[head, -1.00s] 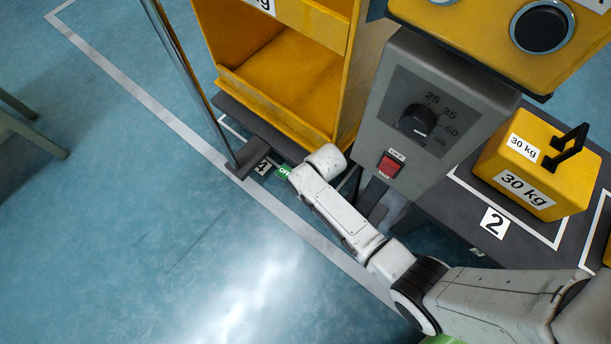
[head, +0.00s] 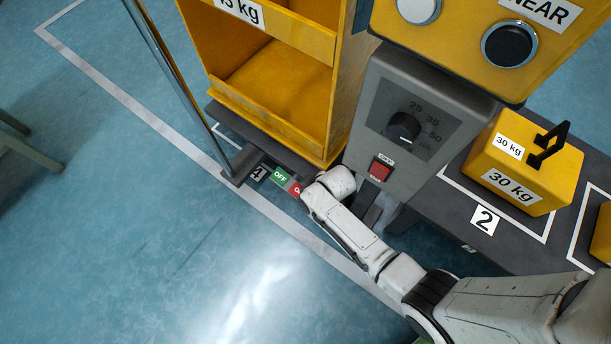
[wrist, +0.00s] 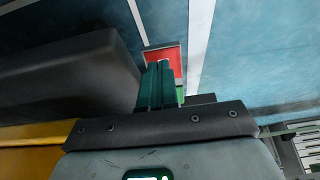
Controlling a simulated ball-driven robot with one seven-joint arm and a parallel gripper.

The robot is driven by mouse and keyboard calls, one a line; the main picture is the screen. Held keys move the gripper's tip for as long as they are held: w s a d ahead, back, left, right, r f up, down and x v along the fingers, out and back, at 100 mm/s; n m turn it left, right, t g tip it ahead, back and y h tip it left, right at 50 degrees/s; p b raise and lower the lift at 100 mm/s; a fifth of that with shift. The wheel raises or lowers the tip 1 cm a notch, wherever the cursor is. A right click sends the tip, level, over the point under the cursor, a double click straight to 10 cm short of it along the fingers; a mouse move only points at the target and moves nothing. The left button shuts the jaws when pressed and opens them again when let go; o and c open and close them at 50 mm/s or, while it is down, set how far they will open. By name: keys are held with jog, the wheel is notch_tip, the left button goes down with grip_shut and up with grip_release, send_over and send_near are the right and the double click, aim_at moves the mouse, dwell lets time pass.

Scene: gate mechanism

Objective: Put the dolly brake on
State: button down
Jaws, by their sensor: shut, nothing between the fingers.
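The yellow dolly body (head: 275,90) stands on a dark grey base (head: 250,130) in the head view. At the base's front edge are a green OFF label (head: 280,177) and a red label (head: 295,189), partly covered by my arm. In the wrist view the red patch (wrist: 174,58) lies just beyond my gripper (wrist: 160,75), with a bit of green (wrist: 180,94) beside the fingers. The green fingers are together and empty. Whether they touch the brake part, I cannot tell. In the head view my fingertips are hidden behind my wrist.
A grey control box (head: 405,125) with a dial and red switch stands right of the dolly. A yellow 30 kg weight (head: 525,160) sits on a dark platform (head: 470,185) at the right. A metal post (head: 185,90) rises at the dolly's left.

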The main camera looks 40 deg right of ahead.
jog(key=s+d+r+p, duration=0.1)
jog(key=s+d+p, duration=0.1)
jog(key=s, duration=0.4)
jog(key=s+d+r+p, duration=0.2)
jog(key=s+p, duration=0.1)
jog(key=s, duration=0.3)
jog(key=shift+s+r, duration=0.15)
jog(key=shift+s, duration=0.25)
jog(key=shift+s+d, duration=0.1)
jog(key=shift+d, duration=0.05)
